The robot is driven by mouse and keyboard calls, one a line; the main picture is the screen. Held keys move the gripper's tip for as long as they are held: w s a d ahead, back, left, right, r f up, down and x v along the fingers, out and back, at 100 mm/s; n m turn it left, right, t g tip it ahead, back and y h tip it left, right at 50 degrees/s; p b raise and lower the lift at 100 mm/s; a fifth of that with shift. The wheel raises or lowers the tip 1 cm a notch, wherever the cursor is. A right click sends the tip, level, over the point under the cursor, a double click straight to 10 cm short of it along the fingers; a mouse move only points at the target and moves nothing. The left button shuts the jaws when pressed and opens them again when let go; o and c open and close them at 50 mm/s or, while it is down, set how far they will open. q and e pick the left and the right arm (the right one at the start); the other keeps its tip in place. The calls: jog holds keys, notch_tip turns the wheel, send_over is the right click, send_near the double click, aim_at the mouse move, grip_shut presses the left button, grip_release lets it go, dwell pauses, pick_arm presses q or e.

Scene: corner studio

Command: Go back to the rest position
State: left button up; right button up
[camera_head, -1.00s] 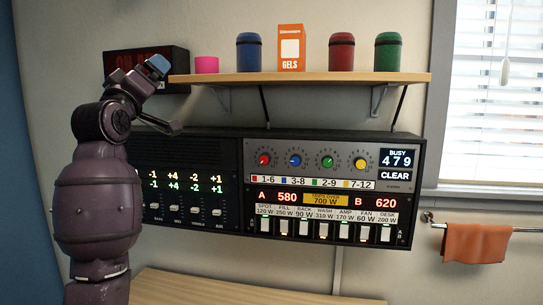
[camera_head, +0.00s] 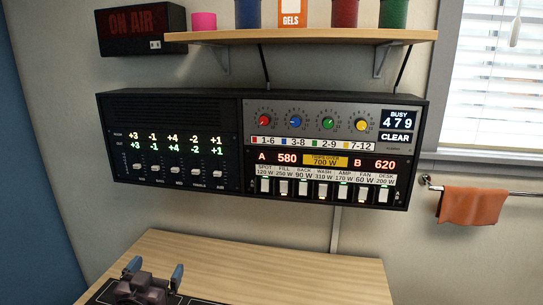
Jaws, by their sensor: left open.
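My left gripper (camera_head: 152,270) is at the lower left of the head view, low over the left part of the wooden desk (camera_head: 260,262). Its two blue-tipped fingers stand apart with nothing between them, so it is open and empty. It is well below the wall console (camera_head: 250,148) and apart from it. My right gripper is not in view.
The console carries sliders, coloured knobs and a row of switches. An ON AIR sign (camera_head: 142,28) hangs left. An orange cloth (camera_head: 471,205) hangs on a rail at right. The desk's right part is clear.

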pick_arm(q)
jog(key=s+a+f+n+g+y, duration=0.1)
jog(key=s+f+g, duration=0.5)
jog(key=s+f, duration=1.7)
jog(key=shift+s+a+f, duration=0.2)
jog(key=shift+s+a, duration=0.3)
jog(key=shift+s, duration=0.5)
